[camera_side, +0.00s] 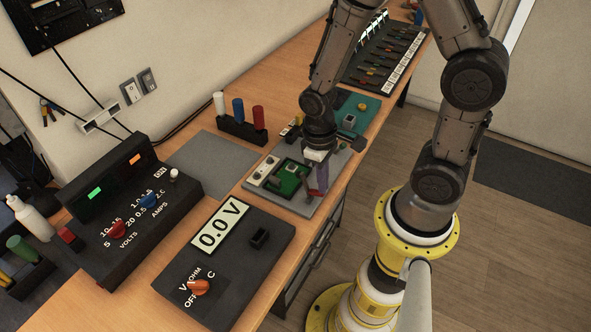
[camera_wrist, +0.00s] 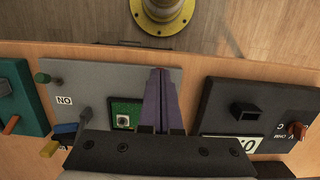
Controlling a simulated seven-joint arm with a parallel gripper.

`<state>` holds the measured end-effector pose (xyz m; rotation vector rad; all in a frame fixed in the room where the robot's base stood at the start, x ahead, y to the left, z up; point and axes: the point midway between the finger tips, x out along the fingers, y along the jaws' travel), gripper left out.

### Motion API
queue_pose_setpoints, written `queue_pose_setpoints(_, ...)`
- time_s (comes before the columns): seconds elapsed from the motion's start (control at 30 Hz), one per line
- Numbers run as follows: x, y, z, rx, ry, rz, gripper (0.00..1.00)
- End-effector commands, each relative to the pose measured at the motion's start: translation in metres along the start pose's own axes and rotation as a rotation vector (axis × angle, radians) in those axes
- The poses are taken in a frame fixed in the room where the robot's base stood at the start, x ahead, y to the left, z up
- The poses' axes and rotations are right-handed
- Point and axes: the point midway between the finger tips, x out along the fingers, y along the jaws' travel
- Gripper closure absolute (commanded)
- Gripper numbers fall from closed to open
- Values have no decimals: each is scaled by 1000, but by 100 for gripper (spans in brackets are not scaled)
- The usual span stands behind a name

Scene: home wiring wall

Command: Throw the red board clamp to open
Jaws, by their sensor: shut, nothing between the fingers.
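The small green circuit board (camera_side: 291,179) sits on a grey base plate (camera_side: 258,190) on the bench. It also shows in the wrist view (camera_wrist: 125,108), left of my fingers. My gripper (camera_side: 317,191) points down over the right part of this plate, beside the board. Its purple-tinted fingers (camera_wrist: 160,72) are together in the wrist view, with nothing seen between them. Whether the fingers touch anything there is unclear.
A meter (camera_side: 228,262) with an orange knob lies near the plate. A power supply (camera_side: 128,195) stands at the left. A holder (camera_side: 242,131) with white, blue and red cylinders stands behind. A teal board (camera_side: 362,105) lies beyond. A bare grey mat (camera_side: 211,163) is at the back.

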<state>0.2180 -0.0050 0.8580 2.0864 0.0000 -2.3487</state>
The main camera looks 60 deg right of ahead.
Motion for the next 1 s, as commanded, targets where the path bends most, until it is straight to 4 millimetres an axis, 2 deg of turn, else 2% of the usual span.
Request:
queue_pose_setpoints(0.4,10,0,13,0,0,0,100)
queue_pose_setpoints(1.0,12,0,14,0,0,0,100)
